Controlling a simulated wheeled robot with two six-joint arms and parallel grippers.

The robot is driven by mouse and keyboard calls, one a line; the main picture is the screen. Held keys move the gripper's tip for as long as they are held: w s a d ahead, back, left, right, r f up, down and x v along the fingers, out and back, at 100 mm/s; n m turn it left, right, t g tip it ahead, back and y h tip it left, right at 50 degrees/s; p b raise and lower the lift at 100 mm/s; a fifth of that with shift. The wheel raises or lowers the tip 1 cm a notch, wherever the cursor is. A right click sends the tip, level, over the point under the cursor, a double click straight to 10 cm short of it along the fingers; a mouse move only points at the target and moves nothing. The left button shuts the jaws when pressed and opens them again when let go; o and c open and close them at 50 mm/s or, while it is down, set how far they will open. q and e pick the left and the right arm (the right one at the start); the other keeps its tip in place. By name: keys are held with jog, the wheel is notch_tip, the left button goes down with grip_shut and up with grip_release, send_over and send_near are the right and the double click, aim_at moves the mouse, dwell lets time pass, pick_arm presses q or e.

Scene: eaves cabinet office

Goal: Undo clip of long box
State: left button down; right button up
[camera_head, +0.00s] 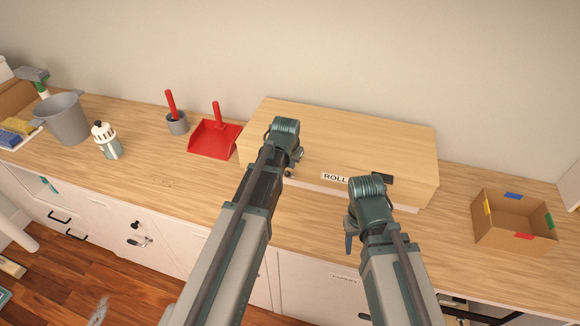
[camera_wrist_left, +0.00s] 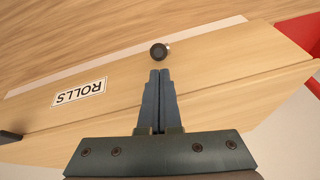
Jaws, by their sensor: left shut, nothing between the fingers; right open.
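The long box (camera_head: 350,140) is a pale wooden case with a ROLLS label, lying shut on the worktop. A round dark knob (camera_wrist_left: 160,51) sits on its front, just beyond the fingertips of my left gripper (camera_wrist_left: 160,72); the knob also shows in the head view (camera_head: 288,173). A flat black piece (camera_head: 382,177) lies right of the label, partly hidden by my right arm. I cannot tell which of these is the clip. My left gripper (camera_head: 297,156) is shut and empty over the box's left part. My right gripper (camera_head: 350,240) is open, in front of the box.
A red dustpan (camera_head: 212,140) stands close to the box's left end. An open cardboard box (camera_head: 513,222) stands to the right. The worktop (camera_head: 170,190) is clear at front left.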

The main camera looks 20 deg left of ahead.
aim_at(289, 175)
pick_arm(q)
jog(key=shift+w+f, duration=0.25)
jog(key=shift+f, duration=0.4)
pick_arm(e)
jog(key=shift+f, duration=0.55)
pick_arm(q)
jog(key=shift+r, duration=0.1)
jog(key=shift+s, duration=0.1)
jog(key=s+f+t+b, duration=0.1)
jog(key=s+b, duration=0.1)
jog(key=shift+s+f+b, duration=0.2)
jog(key=shift+b, duration=0.2)
jog(key=shift+s+f, duration=0.2)
jog(key=shift+f, duration=0.05)
jog(key=shift+s, duration=0.35)
pick_arm(e)
jog(key=f, duration=0.2)
jog(key=shift+s+f, duration=0.35)
jog(key=shift+s, duration=0.05)
pick_arm(q)
jog(key=shift+r, duration=0.1)
